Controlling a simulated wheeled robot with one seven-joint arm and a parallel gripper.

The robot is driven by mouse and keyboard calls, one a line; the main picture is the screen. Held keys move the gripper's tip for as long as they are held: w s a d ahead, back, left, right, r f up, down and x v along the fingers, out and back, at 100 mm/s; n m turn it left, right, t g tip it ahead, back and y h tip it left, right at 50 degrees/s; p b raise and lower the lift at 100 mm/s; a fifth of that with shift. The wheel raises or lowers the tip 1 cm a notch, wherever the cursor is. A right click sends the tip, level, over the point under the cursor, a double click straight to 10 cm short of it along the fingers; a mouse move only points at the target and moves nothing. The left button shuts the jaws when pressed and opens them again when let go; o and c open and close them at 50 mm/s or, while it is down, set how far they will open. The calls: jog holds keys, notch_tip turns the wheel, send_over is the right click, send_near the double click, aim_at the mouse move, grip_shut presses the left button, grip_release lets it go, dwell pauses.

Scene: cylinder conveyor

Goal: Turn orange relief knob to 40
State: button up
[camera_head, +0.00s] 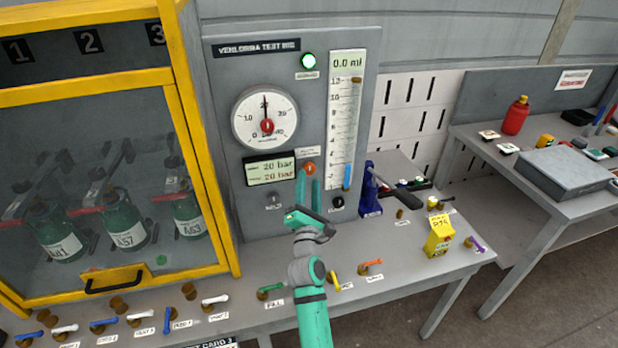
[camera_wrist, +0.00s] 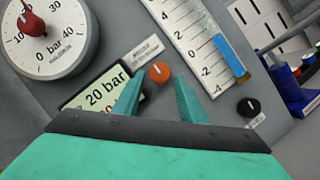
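The orange relief knob (camera_head: 309,168) is a small round knob on the grey test rig panel, right of the pressure display. In the wrist view the orange knob (camera_wrist: 159,72) shows a small dark mark on its face. My gripper (camera_head: 309,179) is open, pointing at the panel. In the wrist view its two teal fingertips (camera_wrist: 158,80) stand at the left and right of the knob, with a gap visible on each side; contact is not seen. The dial gauge (camera_head: 265,118) needle points up near 20.
A black knob (camera_head: 338,202) and a grey knob (camera_head: 273,200) sit lower on the panel. A sight tube scale (camera_head: 346,120) is at right. A blue vise-like tool (camera_head: 371,192) and a yellow box (camera_head: 439,236) stand on the bench. A yellow-framed cabinet (camera_head: 205,150) is at left.

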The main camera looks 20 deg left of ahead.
aim_at(309, 168)
jog(key=shift+x, duration=1.35)
jog(key=c, duration=0.8)
